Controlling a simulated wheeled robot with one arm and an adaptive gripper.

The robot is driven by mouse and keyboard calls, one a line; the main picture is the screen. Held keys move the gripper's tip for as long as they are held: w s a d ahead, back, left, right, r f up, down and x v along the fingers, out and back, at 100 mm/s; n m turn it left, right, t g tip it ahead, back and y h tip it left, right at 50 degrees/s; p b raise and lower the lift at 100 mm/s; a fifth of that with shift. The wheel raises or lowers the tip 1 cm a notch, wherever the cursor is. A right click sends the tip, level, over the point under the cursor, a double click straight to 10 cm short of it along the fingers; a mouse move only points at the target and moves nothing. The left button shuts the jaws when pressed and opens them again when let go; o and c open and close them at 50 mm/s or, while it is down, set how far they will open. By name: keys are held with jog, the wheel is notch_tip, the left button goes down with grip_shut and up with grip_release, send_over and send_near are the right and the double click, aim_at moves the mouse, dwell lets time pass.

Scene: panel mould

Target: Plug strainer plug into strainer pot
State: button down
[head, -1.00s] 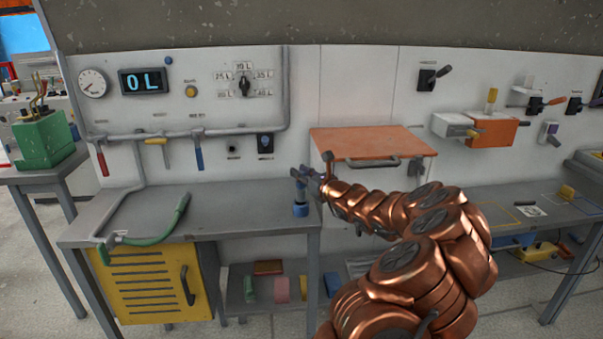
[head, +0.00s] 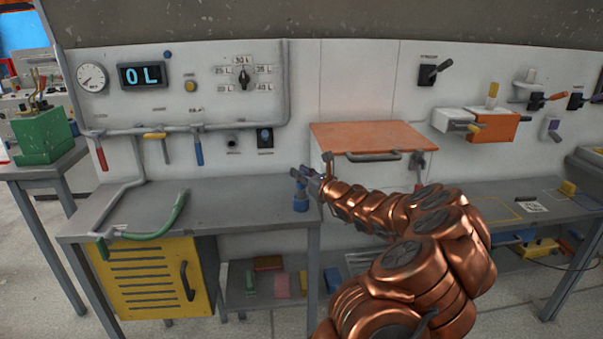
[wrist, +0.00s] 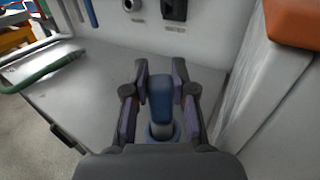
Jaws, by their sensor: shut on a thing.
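My gripper (head: 307,176) is at the right end of the left workbench, reaching in from the right. In the wrist view its two dark fingers (wrist: 160,92) are on either side of a blue plug (wrist: 160,96), and it is shut on it. The plug is upright, with a grey neck below its blue grip. Under it is a short blue, ring-like body (wrist: 161,131), which looks like the strainer pot. In the head view this blue pot (head: 301,204) stands on the bench below the fingers. How deep the plug sits in it cannot be told.
The grey bench top (head: 235,197) is mostly clear. A green hose (head: 165,225) lies at its left. An orange lid or shelf (head: 373,137) with a handle juts from the wall at right. A grey wall socket (head: 233,146) is behind the bench.

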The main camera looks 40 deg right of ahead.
jog(key=shift+f+b, duration=0.7)
jog(key=shift+f, duration=0.6)
jog(key=c, duration=0.9)
grip_release()
jog(key=shift+o, duration=0.2)
jog(key=shift+r, duration=0.1)
notch_tip(320, 180, up, 10)
jog(key=shift+f, duration=0.1)
